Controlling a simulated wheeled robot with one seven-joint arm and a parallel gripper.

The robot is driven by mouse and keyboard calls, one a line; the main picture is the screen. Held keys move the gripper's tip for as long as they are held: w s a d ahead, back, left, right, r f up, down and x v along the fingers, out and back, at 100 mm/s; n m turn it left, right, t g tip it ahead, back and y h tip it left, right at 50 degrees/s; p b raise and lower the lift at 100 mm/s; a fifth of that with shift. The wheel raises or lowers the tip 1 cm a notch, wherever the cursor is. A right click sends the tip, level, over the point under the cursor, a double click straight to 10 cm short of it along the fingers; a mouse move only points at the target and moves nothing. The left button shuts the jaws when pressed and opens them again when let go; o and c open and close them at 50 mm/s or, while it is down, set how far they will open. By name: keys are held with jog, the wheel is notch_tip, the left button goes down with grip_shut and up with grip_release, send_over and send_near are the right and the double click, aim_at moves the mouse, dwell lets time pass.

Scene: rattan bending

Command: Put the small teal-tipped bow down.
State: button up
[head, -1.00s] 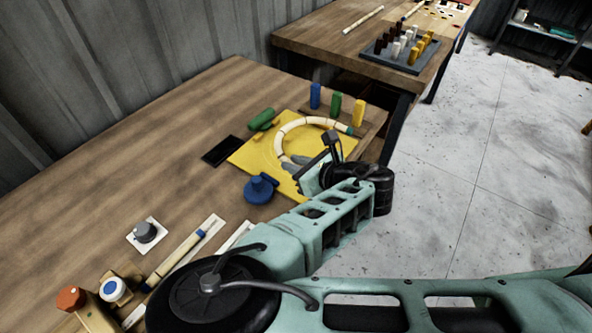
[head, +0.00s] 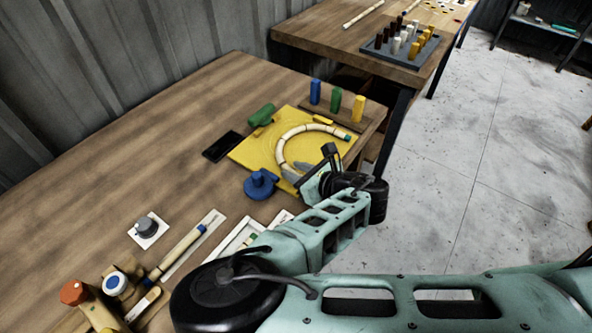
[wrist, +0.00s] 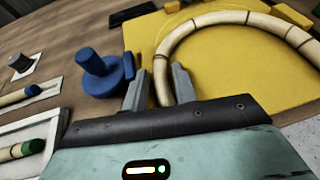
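The small teal-tipped bow (head: 283,141) is a curved pale rattan piece with dark bands. It appears to lie on the yellow board (head: 247,152), its teal tip (head: 347,137) towards the right edge. In the wrist view the bow (wrist: 205,22) arches over the board (wrist: 225,75), and its near end runs down between my gripper's fingers. My gripper (head: 300,172) is low at the board's near edge. In the wrist view the two grey fingers (wrist: 161,88) stand apart on either side of the rattan, with a visible gap at the left finger.
A blue knobbed piece (head: 260,184) stands just left of my gripper. Blue (head: 315,92), green (head: 335,101) and yellow (head: 358,108) pegs stand behind the board. A blue-tipped rod (head: 180,250) lies in front.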

jog(key=p+v, duration=0.1)
jog(key=v, duration=1)
jog(key=shift+s+d+r, duration=0.15)
jog(key=shift+s+d, duration=0.1)
jog(key=d+f+m+h, duration=0.4)
jog(key=d+m+h, duration=0.15)
jog(key=m, duration=0.85)
jog(key=s+a+r+m+g+h, duration=0.35)
jog(key=s+m+g, duration=0.25)
jog(key=m, duration=0.8)
jog(key=s+d+r+m+g, duration=0.1)
jog(key=s+r+m, duration=0.3)
jog(key=r, duration=0.6)
jog(key=s+d+r+m+g, duration=0.1)
jog(key=s+r+m, duration=0.3)
jog(key=r, duration=0.6)
jog(key=shift+s+m+g+y, duration=0.3)
jog(key=shift+s+m+g, duration=0.1)
jog(key=shift+s+g, duration=0.45)
jog(key=o, duration=0.3)
jog(key=shift+s+d+r, duration=0.15)
jog(key=shift+s+r, duration=0.05)
jog(key=shift+r, duration=0.15)
